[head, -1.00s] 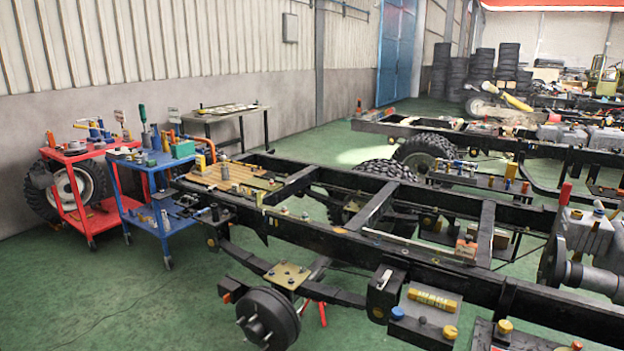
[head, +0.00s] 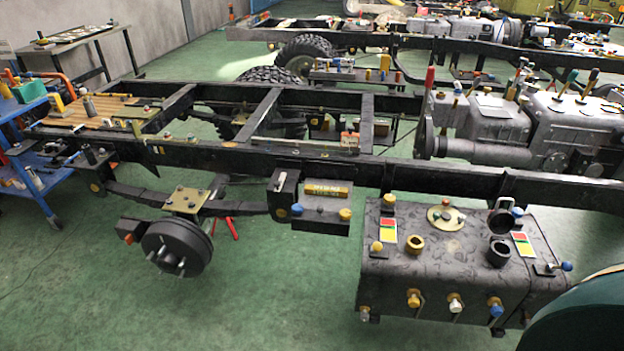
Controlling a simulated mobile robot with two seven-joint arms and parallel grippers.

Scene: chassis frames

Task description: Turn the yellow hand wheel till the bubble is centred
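No thing in the head view is clearly a hand wheel, and no bubble can be made out. A small dark unit on the near chassis rail carries a yellow bar with dark markings (head: 328,189), too small to read. Below the bar are a blue knob (head: 297,210) on the left and a yellow knob (head: 345,214) on the right. More yellow knobs show on the dark tank, one at its front (head: 413,297). I cannot tell which yellow part is the wheel. Neither of my grippers is in view.
The black chassis frame (head: 230,158) crosses the view. The dark tank (head: 440,265) hangs at right, below a grey engine (head: 560,125). A brake drum (head: 177,247) sits at left. A blue cart (head: 30,170) stands at the left edge. Green floor lies clear in front.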

